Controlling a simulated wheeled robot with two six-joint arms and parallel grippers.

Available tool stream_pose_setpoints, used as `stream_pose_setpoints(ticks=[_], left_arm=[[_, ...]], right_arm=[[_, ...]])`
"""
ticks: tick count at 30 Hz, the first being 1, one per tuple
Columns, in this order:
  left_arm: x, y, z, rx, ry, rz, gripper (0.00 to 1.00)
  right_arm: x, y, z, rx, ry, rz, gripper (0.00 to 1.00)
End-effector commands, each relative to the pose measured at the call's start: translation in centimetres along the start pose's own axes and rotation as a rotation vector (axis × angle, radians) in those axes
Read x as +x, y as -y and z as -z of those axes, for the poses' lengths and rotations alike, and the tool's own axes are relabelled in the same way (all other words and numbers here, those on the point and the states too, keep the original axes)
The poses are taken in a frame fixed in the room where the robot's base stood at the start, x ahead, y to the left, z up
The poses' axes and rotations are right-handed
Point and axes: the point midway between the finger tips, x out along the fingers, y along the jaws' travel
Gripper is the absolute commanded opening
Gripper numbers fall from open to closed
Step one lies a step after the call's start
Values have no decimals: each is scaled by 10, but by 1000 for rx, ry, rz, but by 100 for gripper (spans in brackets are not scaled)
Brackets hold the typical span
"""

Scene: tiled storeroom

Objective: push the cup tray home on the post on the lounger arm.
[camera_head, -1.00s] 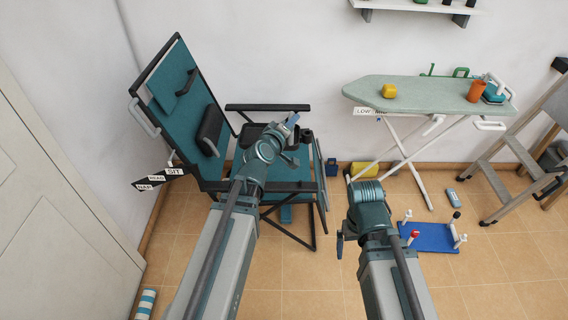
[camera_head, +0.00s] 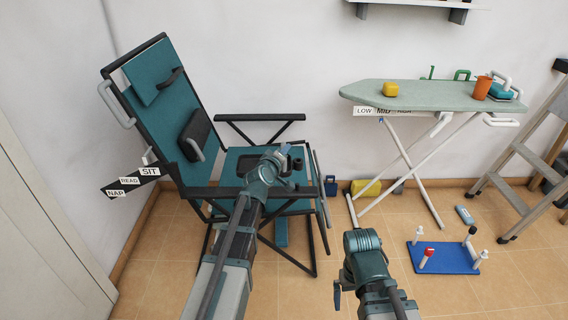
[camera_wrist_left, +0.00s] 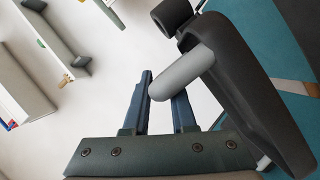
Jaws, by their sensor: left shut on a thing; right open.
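The dark cup tray (camera_wrist_left: 250,90) fills the right of the left wrist view, with a grey handle (camera_wrist_left: 183,73) and a black round part (camera_wrist_left: 171,14). My left gripper (camera_wrist_left: 164,86) is shut on the grey handle. In the head view my left gripper (camera_head: 280,165) is over the teal lounger's seat (camera_head: 233,158), and the tray's dark edge (camera_head: 247,169) shows just left of it. The near lounger arm (camera_head: 210,191) passes behind my arm. I cannot make out the post or whether the tray touches it. My right gripper (camera_head: 342,291) is open and empty, low over the floor.
A blue pegged board (camera_head: 445,258) lies on the floor near a step ladder (camera_head: 525,150).

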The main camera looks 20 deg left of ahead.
Motion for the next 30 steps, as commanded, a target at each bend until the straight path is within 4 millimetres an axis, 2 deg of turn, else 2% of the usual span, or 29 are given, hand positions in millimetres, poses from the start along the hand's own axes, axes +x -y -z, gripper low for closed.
stream_pose_setpoints(ticks=[15, 23, 30], left_arm=[[0, 1, -1, 11, -1, 4, 0], [4, 13, -8, 11, -1, 4, 0], [8, 31, -19, 11, -1, 4, 0]], right_arm=[[1, 0, 0, 0, 0, 0, 100], [15, 1, 1, 0, 0, -2, 100], [37, 2, 2, -1, 0, -5, 100]])
